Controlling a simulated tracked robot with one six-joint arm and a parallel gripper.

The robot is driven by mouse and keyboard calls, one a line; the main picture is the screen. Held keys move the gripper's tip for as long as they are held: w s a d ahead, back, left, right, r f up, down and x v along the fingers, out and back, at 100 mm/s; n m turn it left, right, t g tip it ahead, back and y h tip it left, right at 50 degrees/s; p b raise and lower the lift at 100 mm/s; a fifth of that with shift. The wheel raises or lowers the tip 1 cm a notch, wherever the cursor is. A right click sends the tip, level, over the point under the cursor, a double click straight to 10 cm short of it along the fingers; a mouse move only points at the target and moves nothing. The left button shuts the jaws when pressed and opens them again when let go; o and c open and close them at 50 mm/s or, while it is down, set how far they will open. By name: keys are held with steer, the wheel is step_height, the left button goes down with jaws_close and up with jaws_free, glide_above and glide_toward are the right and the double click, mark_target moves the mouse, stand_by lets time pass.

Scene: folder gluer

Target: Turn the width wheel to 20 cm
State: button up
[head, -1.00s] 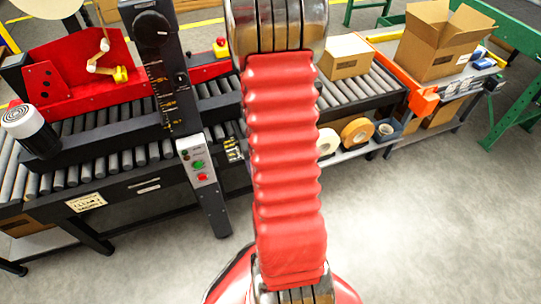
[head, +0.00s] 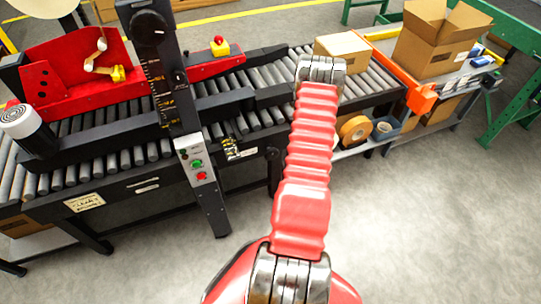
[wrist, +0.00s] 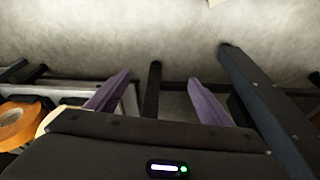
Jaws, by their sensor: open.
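A black round knob (head: 148,27) sits near the top of a dark upright column (head: 165,70) with a yellow scale in the head view. A small black knob (head: 179,78) is lower on that column. I cannot tell which control is the width wheel, and the scale is too small to read. My gripper (wrist: 159,76) shows in the wrist view with its two purple fingers apart and nothing between them. In the head view it is hidden beyond my red arm, which reaches up right of the column.
A control box with green and red buttons (head: 197,163) is below the column. The roller conveyor (head: 110,155) runs across. A closed carton (head: 343,50) and an open carton (head: 440,40) stand at right. An orange tape roll (wrist: 22,125) is left of my fingers. The front floor is clear.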

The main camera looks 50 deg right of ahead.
step_height(320, 180, down, 6)
steer(key=t, duration=0.2)
steer(key=t+h, duration=0.7)
steer(key=t, duration=0.4)
glide_toward(272, 156)
steer(key=s, duration=0.2)
steer(key=shift+s+a+f, duration=0.15)
steer(key=shift+a+f, duration=0.05)
steer(key=shift+a, duration=0.25)
steer(key=x, duration=1.3)
steer(key=shift+w+d, duration=0.15)
steer(key=shift+w, duration=0.25)
steer(key=shift+c, duration=0.4)
